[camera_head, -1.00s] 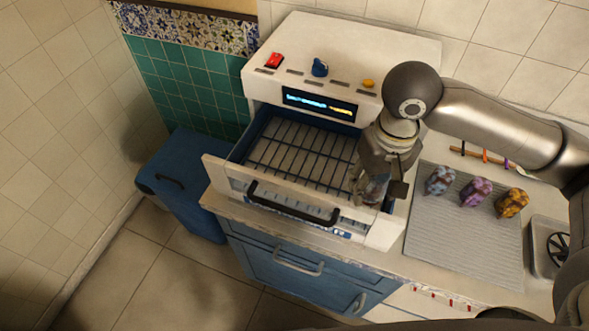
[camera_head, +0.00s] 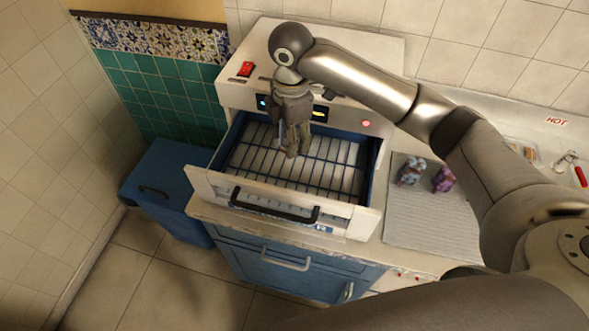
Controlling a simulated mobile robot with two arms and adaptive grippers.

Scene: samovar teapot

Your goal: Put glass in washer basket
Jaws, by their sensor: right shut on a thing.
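The washer is a white box with its drawer pulled out, and a blue wire basket (camera_head: 325,175) lies in the drawer. My right gripper (camera_head: 290,150) points down over the back middle part of the basket. It is shut on a glass (camera_head: 281,141), of which only a small part shows beside the fingers. I cannot tell whether the glass touches the wires. Two patterned glasses, one blue-grey (camera_head: 411,171) and one purple (camera_head: 443,179), stand on the ribbed grey mat (camera_head: 420,226) to the right. My left gripper is not in view.
The drawer front (camera_head: 225,187) with its black handle (camera_head: 275,205) stands out over the counter edge. A blue bin (camera_head: 165,190) is on the floor at left. A red-handled tap (camera_head: 580,176) is at far right. The basket's right side is clear.

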